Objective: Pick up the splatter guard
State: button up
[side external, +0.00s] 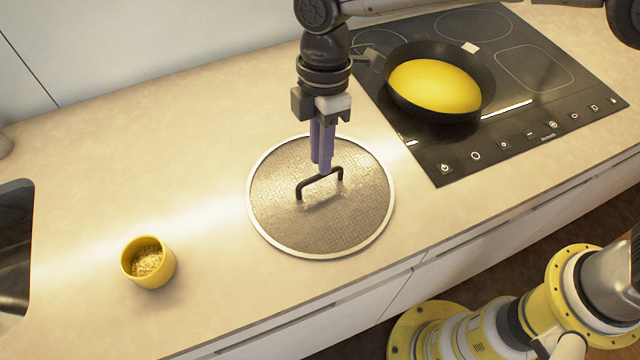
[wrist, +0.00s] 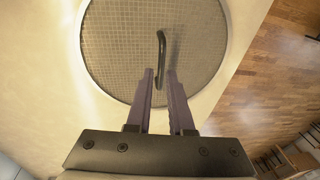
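The splatter guard (side external: 345,220) is a round mesh disc with a pale rim and a dark arched handle (side external: 319,181). It lies flat on the counter in the side view. In the wrist view the guard (wrist: 115,45) fills the upper middle, with its handle (wrist: 161,58) running nearly lengthwise. My gripper (side external: 323,168) points down over the guard, near the right end of the handle. In the wrist view my gripper (wrist: 160,75) has its two purple fingers apart, with the near end of the handle showing between the tips. I cannot tell whether the fingers touch it.
A black cooktop (side external: 520,120) at the right holds a black pan (side external: 402,105) with a yellow content. A yellow cup (side external: 160,270) stands to the left of the guard. A dark sink (side external: 14,250) is at the far left. Clear counter surrounds the guard on the left.

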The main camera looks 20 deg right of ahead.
aim_at(320, 176)
jog(key=f, duration=0.3)
jog(key=s+f, duration=0.1)
jog(key=shift+a+f, duration=0.3)
jog(key=shift+f, duration=0.1)
grip_shut()
dwell(1.1)
